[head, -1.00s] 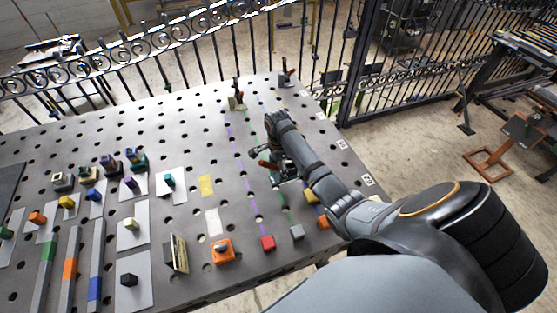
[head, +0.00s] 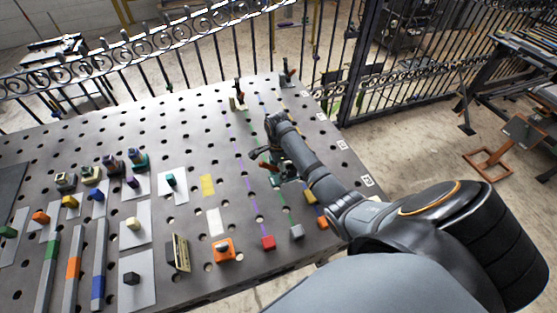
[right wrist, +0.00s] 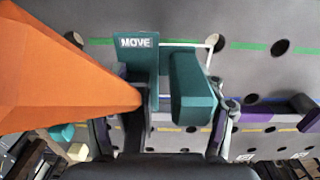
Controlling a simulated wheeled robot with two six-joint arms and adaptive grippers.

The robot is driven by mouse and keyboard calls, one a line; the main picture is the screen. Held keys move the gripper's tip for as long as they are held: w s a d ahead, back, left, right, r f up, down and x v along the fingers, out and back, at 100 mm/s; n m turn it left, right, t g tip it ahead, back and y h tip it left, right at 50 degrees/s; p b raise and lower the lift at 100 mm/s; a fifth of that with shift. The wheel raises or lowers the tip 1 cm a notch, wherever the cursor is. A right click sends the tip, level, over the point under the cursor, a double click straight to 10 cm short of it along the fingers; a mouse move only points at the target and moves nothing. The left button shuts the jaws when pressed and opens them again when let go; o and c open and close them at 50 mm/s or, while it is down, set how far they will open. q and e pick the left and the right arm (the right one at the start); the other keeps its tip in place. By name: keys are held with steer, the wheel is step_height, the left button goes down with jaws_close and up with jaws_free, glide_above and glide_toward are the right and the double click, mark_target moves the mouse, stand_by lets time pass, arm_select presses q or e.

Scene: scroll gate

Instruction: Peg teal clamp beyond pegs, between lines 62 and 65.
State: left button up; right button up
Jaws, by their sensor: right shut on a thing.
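My right gripper (head: 276,170) is over the right part of the perforated table, near the purple and green dashed lines. In the right wrist view its fingers (right wrist: 168,125) are shut on the teal clamp (right wrist: 192,88), which has a teal plate marked "MOVE". A large orange part, apparently the clamp's handle, fills the left of that view. In the head view the teal clamp (head: 275,181) is partly hidden by my gripper. I cannot tell whether it touches the table. My left gripper is not in view.
Coloured bars and small blocks fill the left. An iron fence (head: 180,55) stands behind.

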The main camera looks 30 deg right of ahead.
mark_target(278, 176)
steer(key=shift+f, duration=0.35)
steer(key=shift+f, duration=0.25)
steer(key=shift+f+b, duration=0.4)
steer(key=shift+f, duration=1)
stand_by(0.6)
steer(key=o, duration=1.9)
steer(key=shift+s+f, duration=0.1)
steer(key=shift+f, duration=0.05)
steer(key=r, duration=1.2)
steer(key=shift+w+r, duration=0.1)
steer(key=shift+w, duration=0.1)
